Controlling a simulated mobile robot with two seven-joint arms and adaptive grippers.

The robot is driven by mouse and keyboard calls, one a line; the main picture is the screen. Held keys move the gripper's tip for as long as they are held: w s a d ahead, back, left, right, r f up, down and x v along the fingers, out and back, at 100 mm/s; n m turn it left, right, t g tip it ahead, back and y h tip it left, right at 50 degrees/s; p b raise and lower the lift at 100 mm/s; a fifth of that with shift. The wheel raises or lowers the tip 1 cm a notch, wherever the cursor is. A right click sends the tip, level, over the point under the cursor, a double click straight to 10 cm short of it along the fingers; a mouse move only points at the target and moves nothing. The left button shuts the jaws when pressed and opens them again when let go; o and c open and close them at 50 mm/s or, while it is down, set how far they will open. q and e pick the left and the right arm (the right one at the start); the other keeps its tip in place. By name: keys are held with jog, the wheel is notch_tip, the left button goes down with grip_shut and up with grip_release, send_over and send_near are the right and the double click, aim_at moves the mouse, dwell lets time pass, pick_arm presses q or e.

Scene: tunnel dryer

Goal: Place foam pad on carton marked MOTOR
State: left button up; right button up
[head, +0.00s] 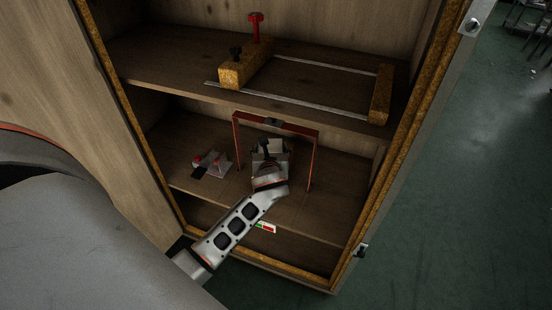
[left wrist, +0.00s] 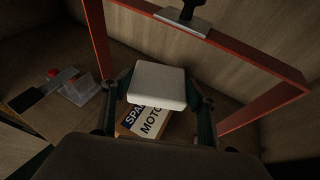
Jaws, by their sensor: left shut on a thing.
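The foam pad (left wrist: 157,84) is a pale, rounded square block, level or nearly so, between the fingers of my left gripper (head: 268,160). The gripper is shut on it. In the head view the pad (head: 275,146) shows only in part behind the fingers. The carton marked MOTOR (left wrist: 147,123) is below the pad in the left wrist view, with its label partly covered by it. I cannot tell whether pad and carton touch. My right gripper is not in view.
A red upright frame (head: 316,150) stands around the carton area on the cabinet's lower shelf. A small clear item with red parts (head: 211,161) sits to the left. The shelf above (head: 170,55) holds a wooden-ended clamp (head: 243,72) with a red knob.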

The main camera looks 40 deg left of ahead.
aim_at(273, 149)
pick_arm(q)
jog(key=shift+w+a+f+b, duration=0.25)
jog(key=shift+w+f+b, duration=0.2)
jog(key=shift+w+f, duration=0.55)
jog(key=shift+f, duration=0.2)
jog(key=shift+w, duration=0.1)
jog(key=shift+f+b, duration=0.25)
jog(key=shift+b, duration=0.1)
notch_tip(273, 149, down, 5)
jog(key=shift+r+b, duration=0.2)
jog(key=shift+b, duration=0.85)
jog(key=shift+f, duration=0.2)
jog(key=shift+w+r, duration=0.2)
jog(key=shift+r, duration=0.25)
jog(key=o, duration=0.9)
jog(key=shift+f, duration=0.15)
jog(key=shift+c, duration=0.2)
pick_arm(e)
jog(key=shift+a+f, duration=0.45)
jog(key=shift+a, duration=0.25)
